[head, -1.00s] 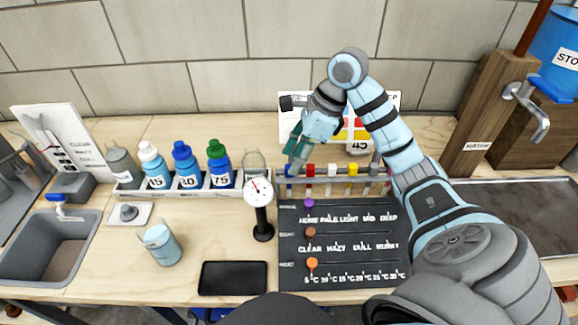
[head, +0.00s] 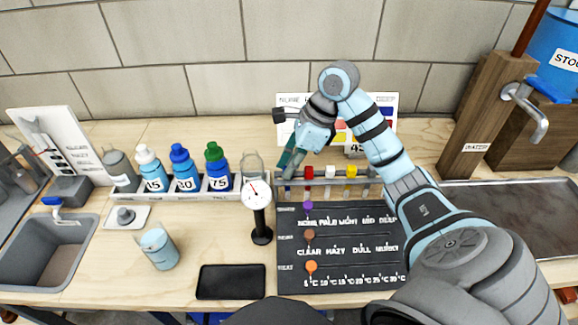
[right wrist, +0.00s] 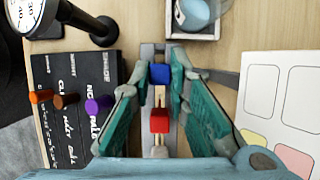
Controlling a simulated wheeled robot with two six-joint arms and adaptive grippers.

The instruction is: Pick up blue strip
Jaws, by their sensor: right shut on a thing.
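The blue strip (right wrist: 160,74) shows its blue block top in the right wrist view, between the tips of my right gripper (right wrist: 162,70). The fingers are shut on it, at the end of the strip rack (right wrist: 147,50). In the head view my right gripper (head: 287,165) points down at the rack's left end and hides the blue strip. The red strip (head: 309,172) stands beside it in the rack and also shows in the right wrist view (right wrist: 159,121). White and yellow strips follow to the right. My left gripper is not in view.
A dial gauge on a stand (head: 258,200) and a glass jar (head: 252,165) are close left of the rack. A dark chart board (head: 340,285) with coloured pegs lies in front, a colour card (head: 296,101) behind. Numbered bottles (head: 184,168) stand farther left.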

